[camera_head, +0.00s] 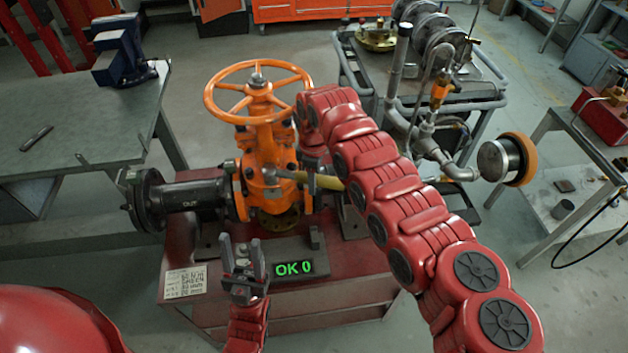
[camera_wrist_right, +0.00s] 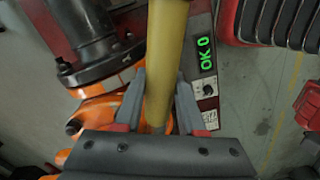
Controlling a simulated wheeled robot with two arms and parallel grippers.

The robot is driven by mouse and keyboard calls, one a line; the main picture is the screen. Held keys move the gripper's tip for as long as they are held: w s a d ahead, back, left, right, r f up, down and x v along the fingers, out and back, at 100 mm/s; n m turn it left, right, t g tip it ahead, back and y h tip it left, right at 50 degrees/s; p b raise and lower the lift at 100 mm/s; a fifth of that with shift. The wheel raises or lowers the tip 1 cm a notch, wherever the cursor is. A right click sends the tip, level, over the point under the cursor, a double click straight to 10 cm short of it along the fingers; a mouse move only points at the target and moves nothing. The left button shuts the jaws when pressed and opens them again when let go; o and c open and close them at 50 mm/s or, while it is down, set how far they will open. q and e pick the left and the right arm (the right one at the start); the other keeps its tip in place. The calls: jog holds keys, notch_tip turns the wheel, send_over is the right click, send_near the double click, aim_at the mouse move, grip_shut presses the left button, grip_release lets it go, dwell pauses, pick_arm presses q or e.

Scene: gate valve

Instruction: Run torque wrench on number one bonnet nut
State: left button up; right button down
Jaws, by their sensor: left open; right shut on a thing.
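The orange gate valve (camera_head: 262,150) stands on the red bench with its handwheel (camera_head: 258,92) on top. The torque wrench, with a yellow handle (camera_head: 322,182), lies roughly level across the valve's bonnet, its head end towards the left. I cannot tell which nut it is on, or whether it is seated. My right gripper (camera_wrist_right: 158,100) is shut on the yellow handle, which runs between its fingers in the right wrist view. My left gripper (camera_head: 243,265) is open and empty, fingers up, in front of the valve and left of the display (camera_head: 293,268), which reads "OK 0" in green.
A black flanged pipe (camera_head: 185,196) joins the valve's left side. A white note (camera_head: 186,282) lies on the red bench (camera_head: 340,278). A workbench with a vise (camera_head: 122,55) is at left.

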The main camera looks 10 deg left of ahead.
jog(key=shift+f+b, duration=0.3)
jog(key=shift+b, duration=0.4)
dwell(1.3)
jog(key=shift+r+b, duration=0.15)
jog(key=shift+b, duration=0.25)
dwell(0.4)
jog(key=shift+r, duration=0.15)
dwell(0.5)
